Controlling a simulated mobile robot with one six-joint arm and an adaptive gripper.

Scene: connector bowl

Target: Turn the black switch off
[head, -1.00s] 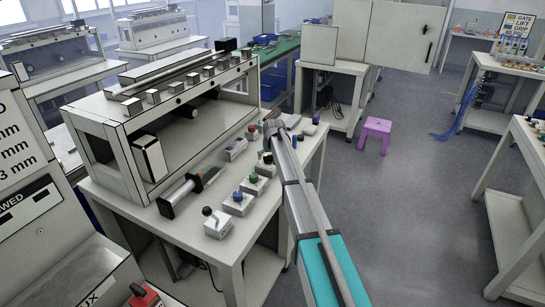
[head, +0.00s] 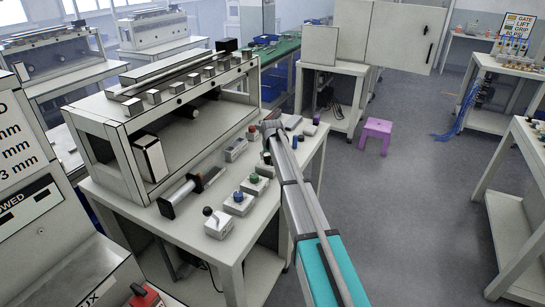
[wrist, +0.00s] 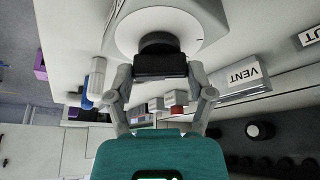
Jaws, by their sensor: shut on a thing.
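The black switch (wrist: 158,42) is a round black knob on a white round plate (wrist: 190,30) in the wrist view. Which way the knob is turned cannot be told. In the head view my gripper (head: 270,126) reaches down over the right part of the bench, and my arm hides the switch there.
The bench (head: 228,245) carries a lever box (head: 217,224), a blue-button box (head: 239,202), a green-button box (head: 254,185) and a red button (head: 252,134). A box marked VENT (wrist: 240,78) is near my gripper. A purple stool (head: 376,134) stands on the floor.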

